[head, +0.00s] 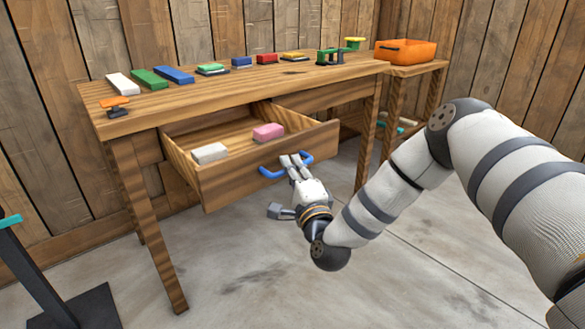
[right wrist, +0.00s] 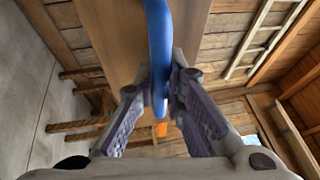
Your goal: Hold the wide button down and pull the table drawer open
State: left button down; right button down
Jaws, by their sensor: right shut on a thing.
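The wooden table (head: 230,100) stands against the plank wall. Its drawer (head: 265,163) is pulled well out, and a white block (head: 209,153) and a pink block (head: 268,132) lie inside. My right gripper (head: 296,162) is shut on the blue drawer handle (head: 270,173); the handle bar also shows between the fingers in the right wrist view (right wrist: 159,50). An orange-topped piece on a dark base (head: 116,102) sits at the table's front left corner; I cannot tell whether it is the wide button. My left gripper is not in view.
A row of coloured blocks, including a blue one (head: 174,75), lies along the tabletop. A dark stand with a teal top (head: 10,221) is at far left. The floor before the drawer is clear.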

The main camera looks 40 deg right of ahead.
jog(key=c, duration=1.6)
grip_release()
jog(key=shift+c, duration=0.2)
jog(key=v, duration=1.2)
